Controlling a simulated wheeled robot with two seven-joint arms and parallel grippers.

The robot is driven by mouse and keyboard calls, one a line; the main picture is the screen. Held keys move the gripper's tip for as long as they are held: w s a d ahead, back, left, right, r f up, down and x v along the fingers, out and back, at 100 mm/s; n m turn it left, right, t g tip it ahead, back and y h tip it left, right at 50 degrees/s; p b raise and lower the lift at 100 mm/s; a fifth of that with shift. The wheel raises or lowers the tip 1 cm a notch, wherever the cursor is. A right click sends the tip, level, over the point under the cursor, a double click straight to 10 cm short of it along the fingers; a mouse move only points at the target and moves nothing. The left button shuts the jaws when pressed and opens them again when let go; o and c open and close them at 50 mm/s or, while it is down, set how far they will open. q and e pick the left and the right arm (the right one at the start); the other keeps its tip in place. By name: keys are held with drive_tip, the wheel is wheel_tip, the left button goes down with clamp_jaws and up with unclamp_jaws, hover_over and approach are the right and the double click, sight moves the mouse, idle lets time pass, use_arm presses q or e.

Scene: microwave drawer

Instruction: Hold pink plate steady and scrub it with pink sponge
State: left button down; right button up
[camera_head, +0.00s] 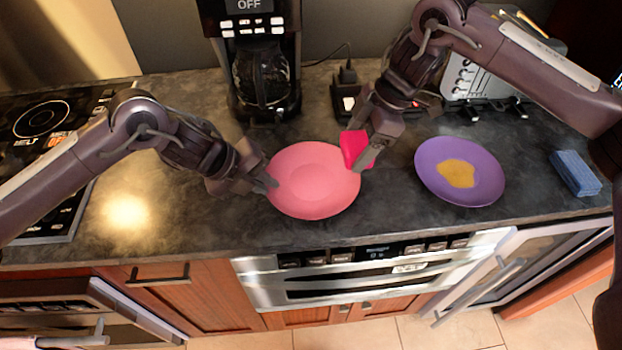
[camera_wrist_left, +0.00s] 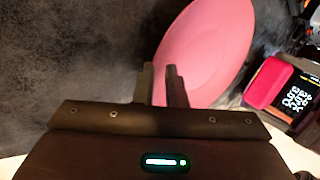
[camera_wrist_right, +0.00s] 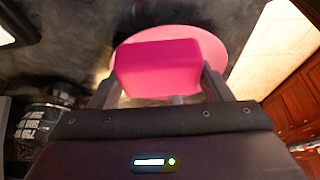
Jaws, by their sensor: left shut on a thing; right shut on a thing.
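The pink plate (camera_head: 313,183) lies on the dark counter in the middle of the head view. It also shows in the left wrist view (camera_wrist_left: 205,45) and behind the sponge in the right wrist view (camera_wrist_right: 205,45). My left gripper (camera_head: 270,183) is shut on the plate's left rim, with its fingers (camera_wrist_left: 165,85) either side of the edge. My right gripper (camera_head: 365,158) is shut on the pink sponge (camera_wrist_right: 158,68), seen in the head view (camera_head: 352,147) at the plate's upper right rim. I cannot tell whether the sponge touches the plate.
A purple plate (camera_head: 430,165) with a yellow-brown stain lies to the right, and a blue sponge (camera_head: 576,173) beyond it. A coffee maker (camera_head: 262,70) and a toaster (camera_head: 490,85) stand at the back. A stove (camera_head: 40,130) is at left. The counter's front edge is near the plate.

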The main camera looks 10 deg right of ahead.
use_arm(q)
drive_tip(key=shift+f, duration=0.15)
drive_tip(key=c, duration=1.4)
unclamp_jaws()
use_arm(e)
drive_tip(key=shift+d, duration=0.1)
use_arm(q)
drive_tip(key=v, duration=1.2)
